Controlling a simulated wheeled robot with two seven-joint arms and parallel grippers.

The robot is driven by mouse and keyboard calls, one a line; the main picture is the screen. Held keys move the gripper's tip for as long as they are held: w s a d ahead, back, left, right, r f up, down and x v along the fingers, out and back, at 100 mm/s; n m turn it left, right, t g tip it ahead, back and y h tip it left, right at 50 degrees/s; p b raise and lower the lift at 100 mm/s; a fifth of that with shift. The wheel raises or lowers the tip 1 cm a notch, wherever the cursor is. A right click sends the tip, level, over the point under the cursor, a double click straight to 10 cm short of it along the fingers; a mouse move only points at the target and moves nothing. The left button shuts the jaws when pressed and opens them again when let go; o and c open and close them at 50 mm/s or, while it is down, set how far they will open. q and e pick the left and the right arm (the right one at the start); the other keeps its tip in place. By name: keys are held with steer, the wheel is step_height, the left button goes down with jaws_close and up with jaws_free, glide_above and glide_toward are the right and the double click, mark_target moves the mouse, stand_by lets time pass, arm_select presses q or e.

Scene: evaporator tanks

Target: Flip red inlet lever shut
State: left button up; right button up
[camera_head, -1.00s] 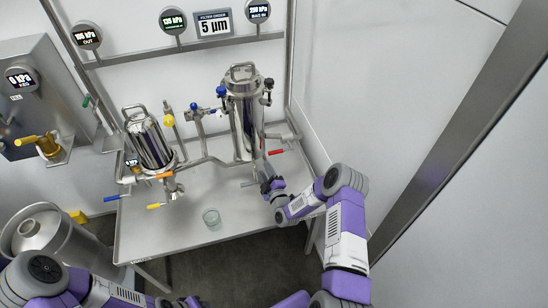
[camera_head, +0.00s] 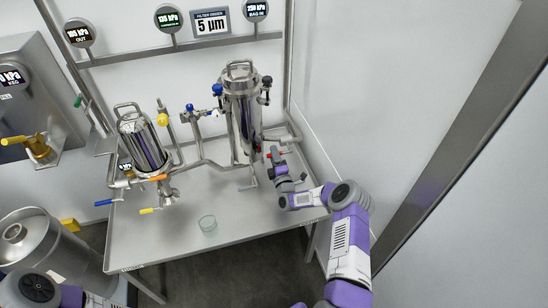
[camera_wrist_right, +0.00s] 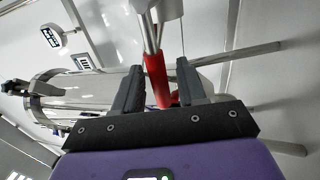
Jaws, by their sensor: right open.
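The red inlet lever (camera_wrist_right: 157,82) shows in the right wrist view, between the two dark fingers of my right gripper (camera_wrist_right: 158,85). The fingers are open, with a gap visible on at least one side of the lever; I cannot tell if either touches it. In the head view my right gripper (camera_head: 274,160) is at the right side of the tall steel filter housing (camera_head: 243,115), by its inlet pipe, and it hides most of the red lever. Only part of my left arm shows at the lower left; its gripper is out of the picture.
A shorter steel vessel (camera_head: 143,145) with blue, orange and yellow levers stands at left on the steel table (camera_head: 160,235). Pipes run between the vessels.

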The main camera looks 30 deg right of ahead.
steer(key=shift+w, duration=0.15)
jaws_close()
steer(key=shift+r, duration=0.1)
